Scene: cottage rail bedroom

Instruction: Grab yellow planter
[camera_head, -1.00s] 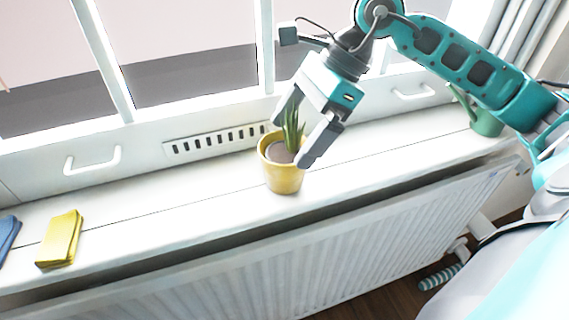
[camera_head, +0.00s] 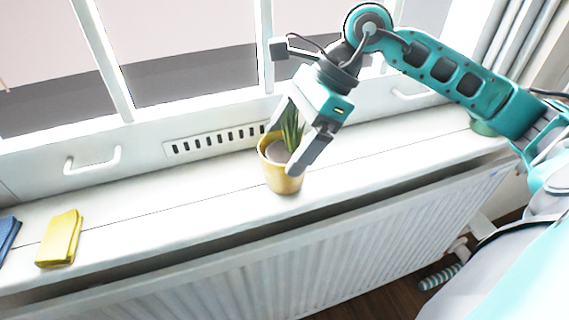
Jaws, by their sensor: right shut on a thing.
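The yellow planter (camera_head: 283,181) stands upright on the white windowsill, with a green spiky plant (camera_head: 291,128) in it. My right gripper (camera_head: 281,158) reaches down from above and is shut on the planter. One finger lies against the planter's right side, across its rim. The other finger is mostly hidden behind the plant and the planter's far side. My left gripper is not in view.
A folded yellow cloth (camera_head: 60,238) and a blue one (camera_head: 8,238) lie on the windowsill (camera_head: 170,205) at the left. A green pot (camera_head: 485,127) stands at the right, partly behind my arm. A radiator (camera_head: 300,262) is below the sill. The sill beside the planter is clear.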

